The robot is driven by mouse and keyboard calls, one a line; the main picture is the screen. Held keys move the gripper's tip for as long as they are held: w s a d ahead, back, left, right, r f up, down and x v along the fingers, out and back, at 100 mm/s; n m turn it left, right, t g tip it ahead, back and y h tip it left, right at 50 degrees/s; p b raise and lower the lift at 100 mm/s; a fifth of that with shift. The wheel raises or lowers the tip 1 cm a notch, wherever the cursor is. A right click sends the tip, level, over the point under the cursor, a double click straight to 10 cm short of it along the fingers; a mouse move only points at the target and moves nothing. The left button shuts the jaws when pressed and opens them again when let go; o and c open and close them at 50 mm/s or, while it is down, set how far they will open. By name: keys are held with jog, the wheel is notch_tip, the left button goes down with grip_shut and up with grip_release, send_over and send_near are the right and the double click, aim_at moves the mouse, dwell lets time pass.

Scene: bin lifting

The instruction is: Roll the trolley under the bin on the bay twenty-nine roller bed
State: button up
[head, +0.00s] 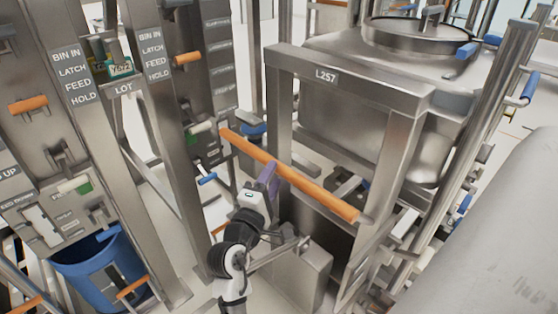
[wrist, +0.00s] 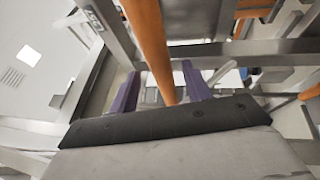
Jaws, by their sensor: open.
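A steel frame labelled L257 (head: 400,95), which looks like the trolley, stands right of centre in the head view. A long orange bar (head: 310,187) runs along its near side. A large steel bin (head: 335,105) with a round lid shows behind and within the frame; I cannot tell what bears it. My gripper (head: 268,175), with purple fingers, is open at the bar. In the wrist view the orange bar (wrist: 148,40) runs between the two spread fingers of my gripper (wrist: 160,82); contact cannot be told. No bay twenty-nine sign or roller bed is clearly visible.
Steel posts with BIN IN, LATCH, FEED, HOLD signs (head: 72,75) and orange handles (head: 28,104) stand at the left. A blue tub (head: 95,265) sits at lower left. A steel box (head: 300,265) stands below the bar. A large grey rounded body (head: 500,240) fills the lower right.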

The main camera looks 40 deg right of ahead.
aim_at(276, 172)
jog(key=shift+p+x, duration=0.45)
jog(key=shift+x, duration=1.8)
jog(key=shift+c, duration=0.2)
grip_shut()
